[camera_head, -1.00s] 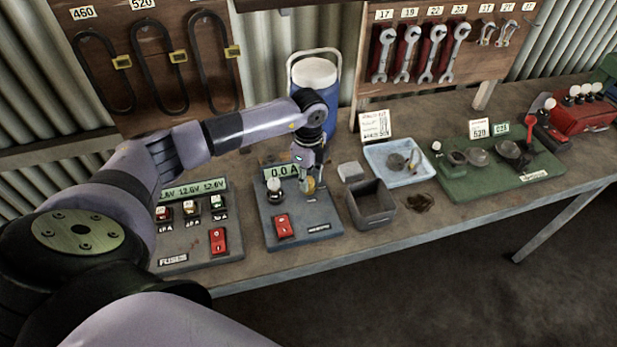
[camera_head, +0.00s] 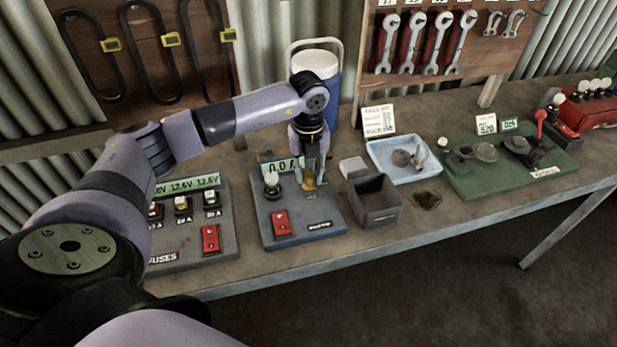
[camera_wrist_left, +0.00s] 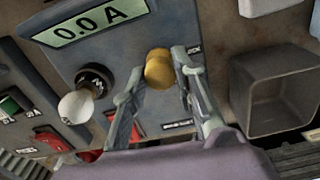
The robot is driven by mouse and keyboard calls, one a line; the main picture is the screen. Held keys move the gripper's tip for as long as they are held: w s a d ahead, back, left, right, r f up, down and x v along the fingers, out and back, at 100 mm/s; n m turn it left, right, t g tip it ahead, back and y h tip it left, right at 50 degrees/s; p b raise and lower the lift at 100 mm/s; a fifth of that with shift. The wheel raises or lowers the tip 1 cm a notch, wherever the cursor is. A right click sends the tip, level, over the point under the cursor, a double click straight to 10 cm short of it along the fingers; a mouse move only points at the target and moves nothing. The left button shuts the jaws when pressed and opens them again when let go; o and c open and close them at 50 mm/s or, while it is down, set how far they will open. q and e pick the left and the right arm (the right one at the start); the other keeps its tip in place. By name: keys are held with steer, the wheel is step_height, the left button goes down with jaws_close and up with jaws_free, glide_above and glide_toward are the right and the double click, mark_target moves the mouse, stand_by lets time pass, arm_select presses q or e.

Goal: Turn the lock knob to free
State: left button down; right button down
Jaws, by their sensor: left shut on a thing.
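The brass-coloured knob (camera_head: 309,184), which I take to be the lock knob, stands on the grey panel (camera_head: 330,213) with the 0.0 A display (camera_head: 283,165). My left gripper (camera_head: 310,176) reaches down over it from above. In the left wrist view, the gripper (camera_wrist_left: 160,75) has one finger on each side of the knob (camera_wrist_left: 158,68) and is shut on it. A small label beside the knob is partly hidden by a finger, and the knob's setting cannot be read. My right gripper is not in view.
A bulb (camera_head: 271,184) and a red switch (camera_head: 282,222) sit on the same panel, left of the knob. A fuse panel (camera_head: 185,244) stands to the left. A grey open bin (camera_head: 376,211) is close on the right. A blue cooler (camera_head: 322,64) stands behind.

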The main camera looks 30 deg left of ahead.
mark_target(309, 174)
arm_select(q)
steer(key=m+b, duration=0.2)
steer(key=m, duration=0.2)
steer(key=shift+w+f+m+b, duration=0.1)
steer(key=shift+m+b, duration=0.2)
steer(key=shift+b, duration=0.1)
steer(key=shift+m+b, duration=1)
steer(key=shift+m, duration=0.8)
steer(key=shift+r, duration=0.2)
steer(key=c, duration=1.3)
jaws_free()
steer(key=shift+f, duration=0.1)
step_height(309, 174, up, 12)
